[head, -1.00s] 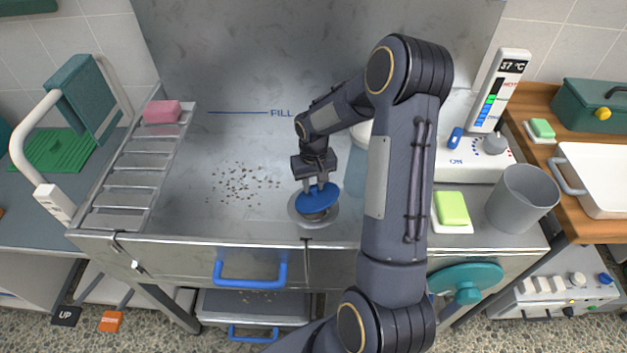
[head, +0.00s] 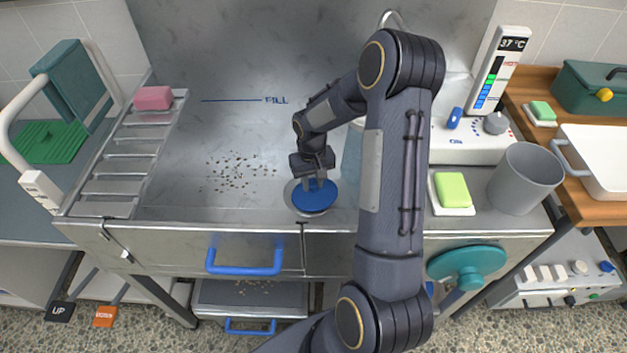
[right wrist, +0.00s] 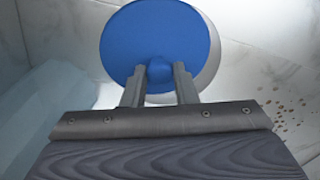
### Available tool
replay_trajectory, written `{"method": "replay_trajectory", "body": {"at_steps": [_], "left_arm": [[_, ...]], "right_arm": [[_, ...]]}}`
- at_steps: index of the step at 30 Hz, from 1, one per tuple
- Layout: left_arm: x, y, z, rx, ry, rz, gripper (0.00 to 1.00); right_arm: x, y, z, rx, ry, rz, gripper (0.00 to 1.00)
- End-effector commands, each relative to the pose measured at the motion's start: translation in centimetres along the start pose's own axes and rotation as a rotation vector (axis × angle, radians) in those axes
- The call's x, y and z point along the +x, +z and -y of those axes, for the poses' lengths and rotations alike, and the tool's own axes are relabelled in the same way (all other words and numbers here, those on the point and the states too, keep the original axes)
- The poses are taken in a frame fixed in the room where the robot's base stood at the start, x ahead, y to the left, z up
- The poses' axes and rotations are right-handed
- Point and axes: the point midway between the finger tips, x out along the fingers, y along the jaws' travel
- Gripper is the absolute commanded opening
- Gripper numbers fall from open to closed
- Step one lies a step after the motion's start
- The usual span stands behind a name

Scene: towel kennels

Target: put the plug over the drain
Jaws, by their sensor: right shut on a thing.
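The blue round plug (head: 315,196) is at the drain (head: 291,194) in the tub floor near the front wall. It covers most of the drain, whose grey rim shows at the left and front. My right gripper (head: 317,181) is shut on the plug's knob from above. In the right wrist view the two fingers hold the knob of the plug (right wrist: 160,38), and a pale rim (right wrist: 209,71) shows beyond the disc's edge. I cannot tell whether the plug touches the drain. My left gripper is not in view.
Brown crumbs (head: 233,171) lie on the tub floor left of the drain. A slatted rack (head: 130,147) with a pink sponge (head: 153,97) is at the left. A green soap (head: 452,190) and a grey cup (head: 526,178) stand on the right ledge. A blue handle (head: 245,268) is on the front.

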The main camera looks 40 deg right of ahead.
Motion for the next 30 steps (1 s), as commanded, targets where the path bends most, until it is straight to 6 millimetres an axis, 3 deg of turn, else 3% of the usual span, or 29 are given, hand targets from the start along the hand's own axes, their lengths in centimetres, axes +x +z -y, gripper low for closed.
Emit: {"method": "replay_trajectory", "body": {"at_steps": [1,30], "left_arm": [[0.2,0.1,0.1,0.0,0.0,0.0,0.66],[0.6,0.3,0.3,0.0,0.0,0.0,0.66]], "right_arm": [[0.3,-0.6,0.9,-0.013,-0.015,-0.022,0.0],[0.7,-2.4,2.0,-0.012,-0.018,-0.025,0.0]]}}
